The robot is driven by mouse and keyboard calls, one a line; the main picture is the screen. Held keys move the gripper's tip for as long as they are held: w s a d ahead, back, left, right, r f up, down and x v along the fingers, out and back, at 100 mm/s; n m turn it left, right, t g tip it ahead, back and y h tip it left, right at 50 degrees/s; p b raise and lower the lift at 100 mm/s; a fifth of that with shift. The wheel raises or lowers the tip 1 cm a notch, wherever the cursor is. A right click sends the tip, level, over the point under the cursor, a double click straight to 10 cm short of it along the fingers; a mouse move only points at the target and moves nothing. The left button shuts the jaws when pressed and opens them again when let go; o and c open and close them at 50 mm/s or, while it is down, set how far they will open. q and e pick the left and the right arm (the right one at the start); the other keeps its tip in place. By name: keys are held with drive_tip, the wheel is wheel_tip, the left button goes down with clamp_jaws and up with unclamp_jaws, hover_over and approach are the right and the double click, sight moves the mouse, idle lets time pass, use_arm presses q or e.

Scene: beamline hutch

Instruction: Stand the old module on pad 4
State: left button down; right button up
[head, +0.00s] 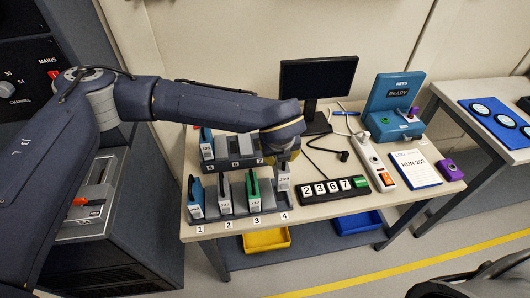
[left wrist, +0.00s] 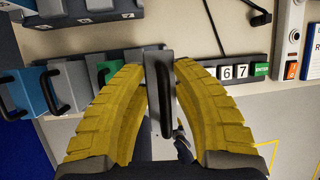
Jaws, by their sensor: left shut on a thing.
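A grey module (head: 284,177) with a white numbered label is upright in my left gripper (head: 284,158), directly over the pad 4 end of the front rack. Its lower edge looks a little above pad 4 (head: 283,204). In the left wrist view the yellow fingers of my left gripper (left wrist: 160,95) close on both sides of this module, whose dark handle (left wrist: 166,100) faces the camera. The front rack carries a blue module (head: 196,198) on pad 1, a grey module (head: 224,195) on pad 2 and a green module (head: 253,190) on pad 3. My right gripper is not in view.
Behind is a second rack (head: 238,163) with modules, partly hidden by my arm. A number block (head: 334,190) reading 2367, a power strip (head: 375,165) and a logbook sheet (head: 415,169) lie to the right. A yellow bin (head: 266,240) is below.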

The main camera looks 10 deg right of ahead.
use_arm(q)
drive_tip(key=shift+d+f, duration=0.2)
drive_tip(key=shift+f, duration=3.65)
drive_tip(key=shift+w+a, duration=0.1)
drive_tip(key=shift+w, duration=0.05)
drive_tip(key=shift+f, duration=0.55)
drive_tip(key=c, duration=1)
unclamp_jaws()
